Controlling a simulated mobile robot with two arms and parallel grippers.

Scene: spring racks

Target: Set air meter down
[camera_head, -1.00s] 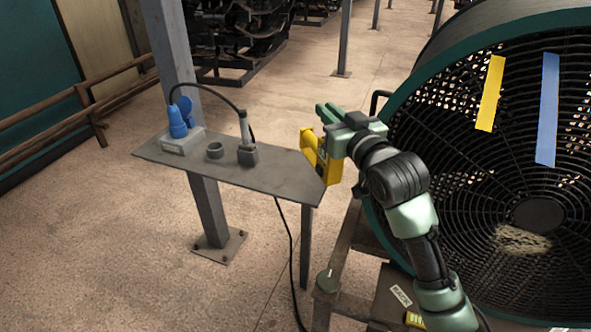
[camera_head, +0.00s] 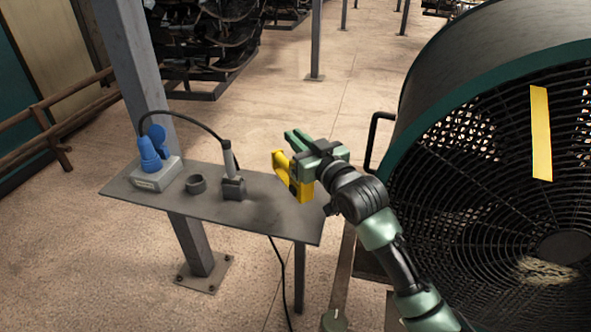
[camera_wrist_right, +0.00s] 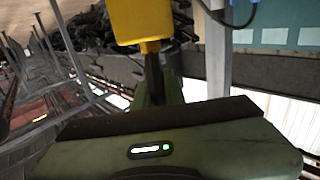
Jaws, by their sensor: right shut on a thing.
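The yellow air meter (camera_head: 293,178) is in my right gripper (camera_head: 303,152), at the right end of a small grey shelf (camera_head: 255,211). The gripper is shut on it. In the head view the meter overlaps the shelf's right end; I cannot tell whether it touches the surface. In the right wrist view the yellow meter (camera_wrist_right: 140,20) shows at the top, beyond the green gripper body. My left gripper is not in view.
On the shelf stand a grey box with blue plugs (camera_head: 152,165), a dark ring (camera_head: 196,185) and a grey holder with a probe (camera_head: 232,185). A cable hangs below. A large fan (camera_head: 480,150) stands right. A post (camera_head: 140,70) rises behind the shelf.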

